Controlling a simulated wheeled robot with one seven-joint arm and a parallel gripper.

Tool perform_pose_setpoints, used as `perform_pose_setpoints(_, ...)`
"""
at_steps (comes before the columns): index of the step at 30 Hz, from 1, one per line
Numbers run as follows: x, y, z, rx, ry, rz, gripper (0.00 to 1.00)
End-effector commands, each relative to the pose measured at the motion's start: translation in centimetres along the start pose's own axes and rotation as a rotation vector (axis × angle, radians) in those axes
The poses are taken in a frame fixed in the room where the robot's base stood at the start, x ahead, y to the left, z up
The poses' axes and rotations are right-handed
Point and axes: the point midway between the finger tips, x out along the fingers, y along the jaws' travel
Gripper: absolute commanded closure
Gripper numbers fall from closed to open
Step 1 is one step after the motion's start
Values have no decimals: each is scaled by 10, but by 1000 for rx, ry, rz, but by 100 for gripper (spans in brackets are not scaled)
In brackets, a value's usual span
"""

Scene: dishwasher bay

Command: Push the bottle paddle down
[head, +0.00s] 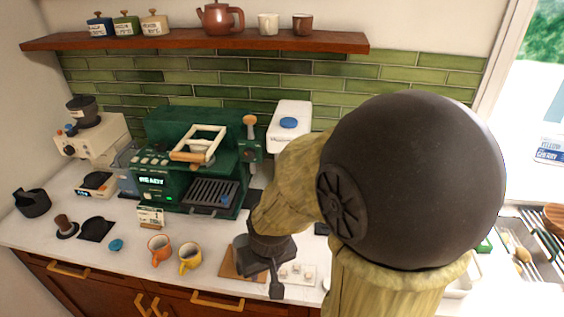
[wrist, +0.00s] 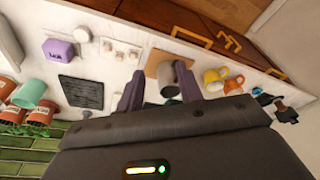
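I cannot pick out a bottle paddle for certain in either view. A white unit with a blue round top (head: 289,123) stands against the tiles, right of the green espresso machine (head: 195,160), partly behind my arm. My gripper (head: 262,272) points down over the front of the counter, above a brown mat (head: 229,262). In the wrist view my gripper (wrist: 159,68) is open, its two dark fingers well apart. A grey cylinder (wrist: 169,75) shows beyond the gap, near the brown mat (wrist: 158,62). I see nothing held. My arm hides much of the counter's right side.
An orange mug (head: 159,249) and a yellow mug (head: 189,260) stand left of the gripper. A wooden shelf (head: 200,40) runs above.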

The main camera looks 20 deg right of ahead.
Motion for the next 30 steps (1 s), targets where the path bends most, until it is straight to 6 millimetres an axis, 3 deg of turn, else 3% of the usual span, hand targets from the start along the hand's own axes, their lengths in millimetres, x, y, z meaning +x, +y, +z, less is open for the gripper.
perform_pose_setpoints(1, 0, 0, 0, 0, 0, 0, 58)
perform_pose_setpoints(5, 4, -1, -4, 4, 22, -4, 33)
perform_pose_setpoints(10, 21, -7, -30, 24, 152, -21, 33)
perform_pose_setpoints(17, 42, -7, -92, 91, 473, -14, 33)
perform_pose_setpoints(24, 43, 17, -142, 191, 808, 84, 33)
perform_pose_setpoints(30, 31, 52, -162, 287, 1057, 239, 33)
